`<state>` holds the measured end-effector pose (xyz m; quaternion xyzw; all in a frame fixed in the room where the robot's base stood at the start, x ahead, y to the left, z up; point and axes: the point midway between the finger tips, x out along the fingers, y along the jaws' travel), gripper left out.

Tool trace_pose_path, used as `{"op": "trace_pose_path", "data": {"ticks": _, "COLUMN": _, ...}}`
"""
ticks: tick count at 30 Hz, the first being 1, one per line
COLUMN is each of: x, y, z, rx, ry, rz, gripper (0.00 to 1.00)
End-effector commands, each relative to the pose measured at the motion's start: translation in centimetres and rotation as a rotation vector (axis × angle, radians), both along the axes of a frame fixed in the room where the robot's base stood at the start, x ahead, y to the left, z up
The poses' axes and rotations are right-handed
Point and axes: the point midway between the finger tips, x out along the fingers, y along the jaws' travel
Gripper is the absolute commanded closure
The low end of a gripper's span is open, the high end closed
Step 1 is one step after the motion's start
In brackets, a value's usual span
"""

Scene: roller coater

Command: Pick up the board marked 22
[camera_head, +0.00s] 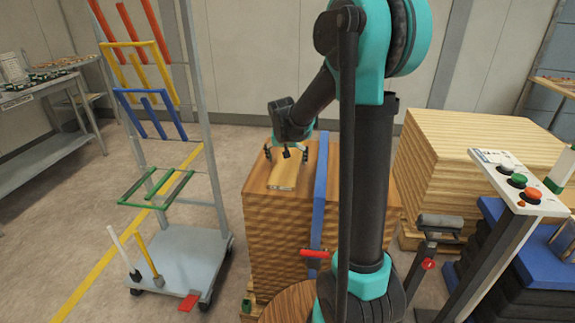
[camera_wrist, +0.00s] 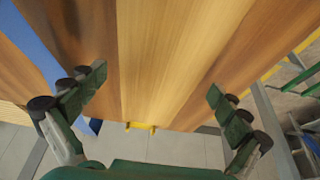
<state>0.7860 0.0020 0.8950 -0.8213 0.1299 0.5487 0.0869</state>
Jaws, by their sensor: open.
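A light wooden board (camera_head: 285,178) lies on top of the tall wood stack (camera_head: 272,232) in the head view, with its end at the stack's near edge. Small marks show on that end, but I cannot read a number. In the wrist view a light board (camera_wrist: 165,45) runs between darker brown wood on both sides. My gripper (camera_head: 287,154) is over the stack, pointing down, its fingers spread to either side of the light board. In the wrist view my gripper (camera_wrist: 158,84) is open, with nothing between its fingertips touching them.
A blue strip (camera_head: 320,195) runs over the stack on the right. A wheeled rack (camera_head: 185,250) with coloured arms stands left. A control panel (camera_head: 515,182) and another wood stack (camera_head: 465,160) stand right. Floor between rack and stack is mostly free.

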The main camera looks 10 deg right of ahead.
Motion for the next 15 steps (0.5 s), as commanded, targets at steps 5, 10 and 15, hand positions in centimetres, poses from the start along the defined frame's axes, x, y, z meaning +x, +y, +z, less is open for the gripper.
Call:
{"op": "trace_pose_path", "data": {"ticks": 5, "x": 0.03, "y": -0.01, "z": -0.10, "rx": 0.000, "ry": 0.000, "rz": 0.000, "gripper": 0.00}}
{"op": "trace_pose_path", "data": {"ticks": 10, "x": 0.02, "y": -0.01, "z": -0.08, "rx": 0.000, "ry": 0.000, "rz": 0.000, "gripper": 0.15}}
{"op": "trace_pose_path", "data": {"ticks": 15, "x": 0.02, "y": -0.01, "z": -0.08, "rx": 0.000, "ry": 0.000, "rz": 0.000, "gripper": 0.36}}
